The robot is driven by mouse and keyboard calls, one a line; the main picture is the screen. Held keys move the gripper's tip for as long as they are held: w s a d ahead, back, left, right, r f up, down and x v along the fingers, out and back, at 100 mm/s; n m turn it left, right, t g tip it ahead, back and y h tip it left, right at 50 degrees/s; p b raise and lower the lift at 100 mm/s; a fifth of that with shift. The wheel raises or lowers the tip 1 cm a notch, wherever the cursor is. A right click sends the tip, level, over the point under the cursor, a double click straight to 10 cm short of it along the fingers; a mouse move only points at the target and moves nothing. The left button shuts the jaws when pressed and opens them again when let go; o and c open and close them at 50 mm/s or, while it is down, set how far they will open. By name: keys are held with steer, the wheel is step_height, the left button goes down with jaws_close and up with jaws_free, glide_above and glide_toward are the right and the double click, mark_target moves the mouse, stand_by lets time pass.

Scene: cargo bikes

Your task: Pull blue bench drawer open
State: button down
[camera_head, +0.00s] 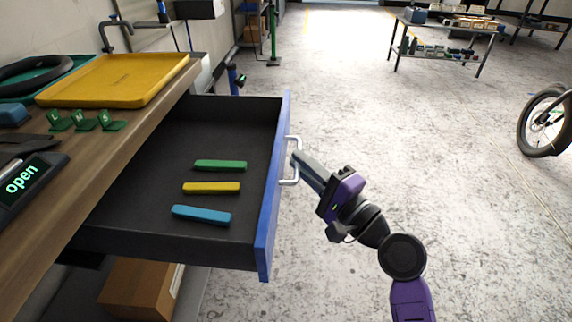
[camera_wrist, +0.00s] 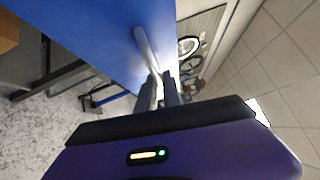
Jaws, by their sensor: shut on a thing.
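The blue bench drawer (camera_head: 273,190) stands pulled well out from under the wooden bench. Its inside is dark grey and holds a green bar (camera_head: 220,165), a yellow bar (camera_head: 211,188) and a blue bar (camera_head: 202,215). A pale bar handle (camera_head: 297,162) is fixed to the blue front. My gripper (camera_head: 297,158) is at this handle, coming from the right, and is shut on it. In the wrist view the blue front (camera_wrist: 95,35) fills the upper left, and the handle (camera_wrist: 145,48) runs down to my fingers (camera_wrist: 164,88).
On the bench (camera_head: 110,140) are a yellow tray (camera_head: 120,80), green numbered tags (camera_head: 85,121) and a display (camera_head: 25,180) reading "open". A cardboard box (camera_head: 140,288) sits below the drawer. The floor to the right is clear up to a bike wheel (camera_head: 545,122).

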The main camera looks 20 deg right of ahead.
steer(key=shift+d, duration=0.25)
steer(key=c, duration=1.5)
jaws_free()
steer(key=shift+s, duration=0.15)
steer(key=v, duration=0.7)
steer(key=shift+s, duration=0.3)
steer(key=shift+d+f, duration=0.1)
steer(key=shift+d, duration=0.05)
